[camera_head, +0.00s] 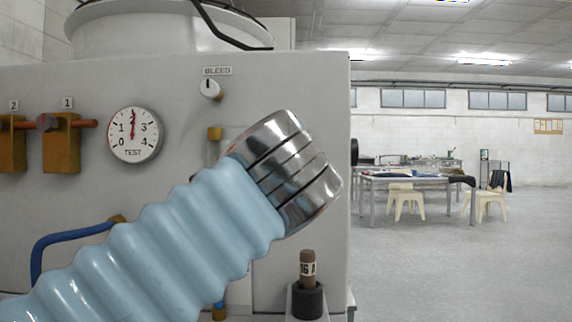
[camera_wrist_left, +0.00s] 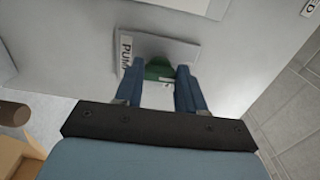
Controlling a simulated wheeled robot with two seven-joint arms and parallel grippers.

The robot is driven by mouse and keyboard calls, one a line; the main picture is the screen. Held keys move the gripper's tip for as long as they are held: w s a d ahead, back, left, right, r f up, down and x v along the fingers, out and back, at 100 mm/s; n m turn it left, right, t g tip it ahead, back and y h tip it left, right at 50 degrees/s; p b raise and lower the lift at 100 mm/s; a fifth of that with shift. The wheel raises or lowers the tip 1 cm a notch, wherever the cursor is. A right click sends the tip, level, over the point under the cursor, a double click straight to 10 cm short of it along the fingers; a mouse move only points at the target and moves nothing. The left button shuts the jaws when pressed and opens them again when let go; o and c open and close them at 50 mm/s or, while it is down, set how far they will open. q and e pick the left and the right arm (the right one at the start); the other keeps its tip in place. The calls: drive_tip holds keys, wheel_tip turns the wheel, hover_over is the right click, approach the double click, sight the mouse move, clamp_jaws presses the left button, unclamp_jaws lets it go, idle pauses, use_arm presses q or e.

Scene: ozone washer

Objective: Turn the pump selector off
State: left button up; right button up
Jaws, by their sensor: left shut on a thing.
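In the left wrist view, a green pump selector knob (camera_wrist_left: 158,70) sits on a pale plate (camera_wrist_left: 184,50) mounted on the grey panel. A label (camera_wrist_left: 126,50) reading "PUM", with the rest cut off, is at the plate's left. My left gripper (camera_wrist_left: 158,76) has its two blue fingers on either side of the knob and is shut on it. The knob's pointer and exact angle are partly hidden. In the head view, my blue ribbed arm with its metal end covers part of the panel, and the selector and fingers are hidden there. My right gripper is not in view.
The grey machine panel (camera_head: 305,85) carries a BLEED knob (camera_head: 211,89), a TEST gauge (camera_head: 134,134) and brass valves (camera_head: 61,142). A brown vial (camera_head: 307,263) stands in a black holder (camera_head: 306,301) at the panel's lower right. Open floor (camera_head: 440,275) lies right of the machine.

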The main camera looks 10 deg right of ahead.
use_arm(q)
drive_tip(key=o, duration=1.1)
drive_tip(key=shift+c, duration=0.2)
drive_tip(key=b+v, duration=0.2)
drive_tip(key=v, duration=1.2)
drive_tip(key=shift+w, duration=0.15)
